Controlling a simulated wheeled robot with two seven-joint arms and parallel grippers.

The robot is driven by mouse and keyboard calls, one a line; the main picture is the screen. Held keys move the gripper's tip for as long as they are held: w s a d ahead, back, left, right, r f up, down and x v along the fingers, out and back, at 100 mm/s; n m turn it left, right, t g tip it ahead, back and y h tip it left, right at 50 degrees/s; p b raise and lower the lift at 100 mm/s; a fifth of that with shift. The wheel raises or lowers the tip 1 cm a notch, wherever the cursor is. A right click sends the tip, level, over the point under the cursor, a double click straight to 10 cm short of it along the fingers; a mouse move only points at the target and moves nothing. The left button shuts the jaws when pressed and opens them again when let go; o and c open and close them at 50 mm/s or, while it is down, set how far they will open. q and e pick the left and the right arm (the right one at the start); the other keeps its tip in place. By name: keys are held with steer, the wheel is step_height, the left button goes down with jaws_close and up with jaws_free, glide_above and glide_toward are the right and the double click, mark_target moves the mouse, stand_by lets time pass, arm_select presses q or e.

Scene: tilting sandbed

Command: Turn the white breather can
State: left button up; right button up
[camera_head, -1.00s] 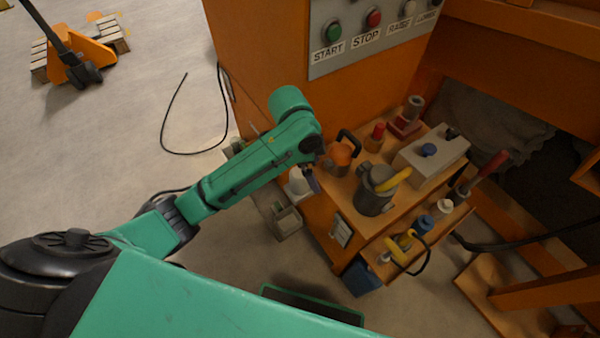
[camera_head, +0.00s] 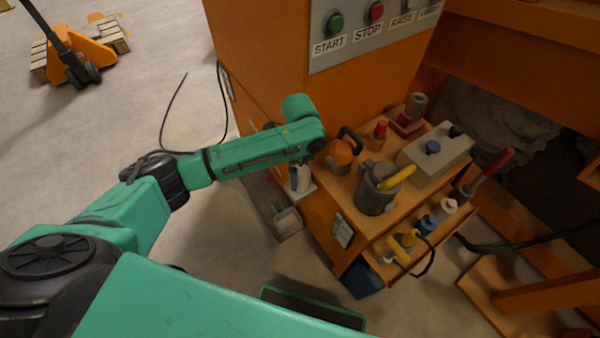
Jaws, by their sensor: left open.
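A white can (camera_head: 302,179), most likely the breather can, stands on a small ledge at the left side of the orange workbench. My left arm reaches in from the left, and its gripper (camera_head: 308,157) is at the arm's far end, just above the can. The gripper is open; its fingers are small, dark and partly hidden by the wrist. I cannot tell whether they touch the can. My right gripper is not in view.
The bench top holds a grey jug (camera_head: 376,192) with a yellow handle, an orange pot (camera_head: 339,155), a red-topped piece (camera_head: 380,130) and a grey box (camera_head: 435,152). A grey bin (camera_head: 287,222) is below the can. A button panel (camera_head: 365,32) rises behind. Open floor lies left.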

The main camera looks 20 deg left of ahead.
arm_select(q)
steer(key=shift+f, duration=0.5)
steer(key=shift+c, duration=0.3)
